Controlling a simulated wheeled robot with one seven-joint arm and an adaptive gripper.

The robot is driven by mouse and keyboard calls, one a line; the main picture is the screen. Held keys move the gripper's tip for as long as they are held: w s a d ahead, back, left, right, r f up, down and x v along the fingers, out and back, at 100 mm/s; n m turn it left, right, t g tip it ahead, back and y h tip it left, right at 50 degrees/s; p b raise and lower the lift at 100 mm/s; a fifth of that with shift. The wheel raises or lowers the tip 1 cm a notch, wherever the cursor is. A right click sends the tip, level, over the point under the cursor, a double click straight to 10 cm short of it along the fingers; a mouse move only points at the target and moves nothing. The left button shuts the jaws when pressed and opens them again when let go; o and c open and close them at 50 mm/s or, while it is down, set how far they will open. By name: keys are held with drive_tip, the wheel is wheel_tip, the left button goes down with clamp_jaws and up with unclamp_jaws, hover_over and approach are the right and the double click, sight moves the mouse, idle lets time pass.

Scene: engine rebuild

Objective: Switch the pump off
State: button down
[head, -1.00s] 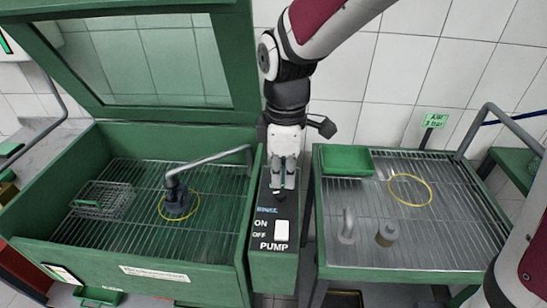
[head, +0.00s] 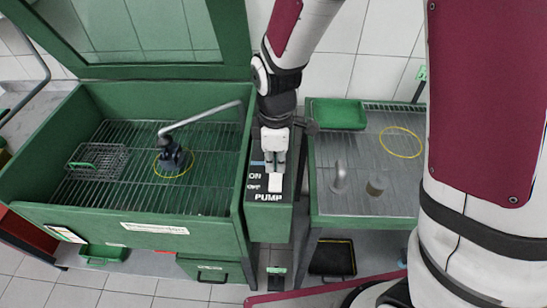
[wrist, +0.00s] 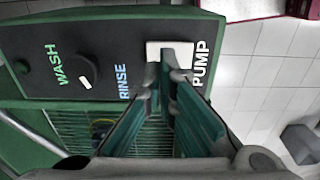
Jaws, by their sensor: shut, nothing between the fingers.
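The white pump rocker switch (head: 275,183) is on the front end of the dark control panel, beside the ON and OFF labels and above the word PUMP. It also shows in the wrist view (wrist: 170,46), at the top centre. My gripper (head: 273,171) points down over the panel, right at the switch's far edge. In the wrist view my gripper (wrist: 172,78) has its green-padded fingers converging at the tips, which overlap the switch's lower edge. It is shut and empty. I cannot tell whether the tips touch the switch or which side of it is pressed.
A round WASH/RINSE knob (wrist: 84,68) is on the same panel. The green wash basin (head: 120,210) with a basket (head: 97,160) and a spout lies left. A metal table (head: 395,198) with a green tray (head: 338,114) and small parts stands right.

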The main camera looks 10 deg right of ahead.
sight(275, 177)
wheel_tip(275, 177, down, 2)
drive_tip(key=shift+f, duration=0.4)
drive_tip(key=shift+w+f, duration=0.15)
drive_tip(key=shift+f, duration=0.25)
drive_tip(key=shift+r, duration=0.1)
